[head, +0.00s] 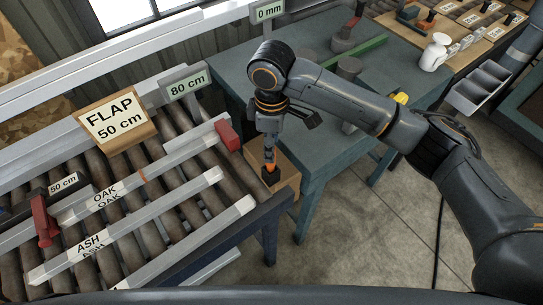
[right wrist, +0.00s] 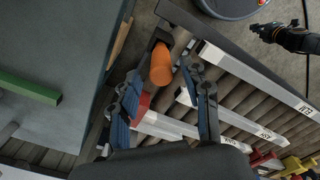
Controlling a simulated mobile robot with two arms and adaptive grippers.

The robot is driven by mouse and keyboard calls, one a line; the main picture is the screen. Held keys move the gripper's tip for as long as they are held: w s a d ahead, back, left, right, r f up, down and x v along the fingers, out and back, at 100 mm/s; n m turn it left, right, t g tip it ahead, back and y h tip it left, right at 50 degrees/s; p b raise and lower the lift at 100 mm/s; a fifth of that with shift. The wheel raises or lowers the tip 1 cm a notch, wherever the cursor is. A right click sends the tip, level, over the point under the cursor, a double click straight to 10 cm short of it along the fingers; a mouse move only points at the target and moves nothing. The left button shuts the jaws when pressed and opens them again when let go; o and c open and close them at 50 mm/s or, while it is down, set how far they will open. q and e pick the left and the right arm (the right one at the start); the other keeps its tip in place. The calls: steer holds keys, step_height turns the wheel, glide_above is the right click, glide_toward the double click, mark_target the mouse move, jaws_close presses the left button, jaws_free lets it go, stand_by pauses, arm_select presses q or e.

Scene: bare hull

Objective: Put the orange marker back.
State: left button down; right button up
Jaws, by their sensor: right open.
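The orange marker (right wrist: 161,66) shows in the right wrist view between the blue fingers of my right gripper (right wrist: 163,75), with gaps on both sides. In the head view only a little orange (head: 270,160) shows below my right gripper (head: 269,150), which points down at the roller table's right end. A black holder (head: 271,176) is directly under the marker. I cannot tell how deep the marker sits in it. The right gripper is open. A dark arm end (right wrist: 285,36) at the upper right of the wrist view appears to be my left gripper; its jaws are too small to read.
The roller table carries light bars marked OAK (head: 140,180) and ASH (head: 140,225), and red blocks (head: 227,135). The green-grey workbench (head: 235,75) stands behind. Open floor (head: 365,240) lies to the right.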

step_height(320, 180, up, 5)
steer(key=shift+r+b, duration=0.15)
steer(key=shift+b, duration=0.2)
stand_by(0.4)
